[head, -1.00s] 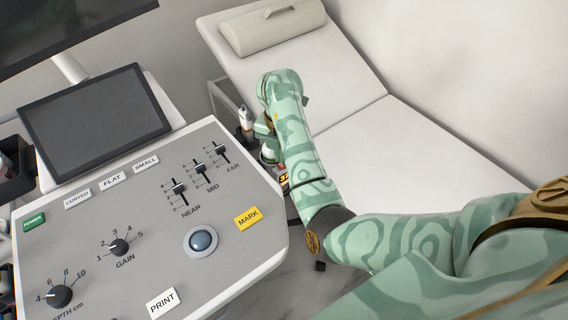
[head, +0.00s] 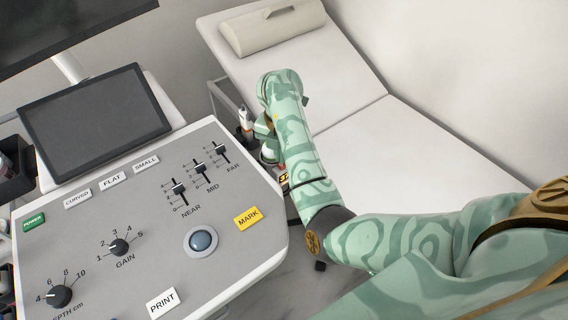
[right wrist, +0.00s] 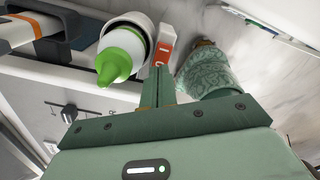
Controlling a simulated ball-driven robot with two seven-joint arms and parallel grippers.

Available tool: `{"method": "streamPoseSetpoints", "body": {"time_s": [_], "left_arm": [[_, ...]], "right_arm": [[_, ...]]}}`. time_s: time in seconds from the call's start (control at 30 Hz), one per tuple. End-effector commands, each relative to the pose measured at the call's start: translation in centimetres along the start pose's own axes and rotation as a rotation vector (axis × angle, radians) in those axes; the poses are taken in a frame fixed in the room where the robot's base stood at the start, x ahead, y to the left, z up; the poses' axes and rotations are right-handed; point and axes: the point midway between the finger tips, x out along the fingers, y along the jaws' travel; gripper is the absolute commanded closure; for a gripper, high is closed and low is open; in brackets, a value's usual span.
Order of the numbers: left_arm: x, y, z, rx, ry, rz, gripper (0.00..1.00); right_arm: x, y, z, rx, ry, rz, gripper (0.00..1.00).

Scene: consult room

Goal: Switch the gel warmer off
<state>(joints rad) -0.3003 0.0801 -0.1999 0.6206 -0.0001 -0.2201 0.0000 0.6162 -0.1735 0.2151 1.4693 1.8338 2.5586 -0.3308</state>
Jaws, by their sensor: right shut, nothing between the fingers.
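The gel warmer (right wrist: 142,22) shows in the right wrist view as a white round cup. A bottle with a green nozzle (right wrist: 116,62) sits in it. On its side is a red-orange switch (right wrist: 166,44) with white marks; which way it is tipped I cannot tell. My right gripper (right wrist: 159,72) is shut and empty, its fingertips close to the switch's lower end. Whether they touch I cannot tell. In the head view my right gripper (head: 266,128) is beside the console's right edge, and my own arm hides most of the warmer. My left gripper is not in view.
The ultrasound console (head: 140,230) with knobs, sliders and keys fills the left of the head view. A dark screen (head: 94,112) stands behind it. A white bottle (head: 246,116) stands near the gripper. The white couch (head: 370,140) lies behind my right arm.

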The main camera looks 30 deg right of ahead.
Motion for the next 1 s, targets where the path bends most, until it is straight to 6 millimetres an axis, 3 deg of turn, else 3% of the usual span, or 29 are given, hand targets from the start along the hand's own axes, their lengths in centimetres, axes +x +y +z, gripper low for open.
{"method": "streamPoseSetpoints", "body": {"time_s": [1.0], "left_arm": [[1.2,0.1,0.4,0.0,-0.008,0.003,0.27]], "right_arm": [[1.6,0.0,0.0,0.0,0.0,0.0,1.0]]}}
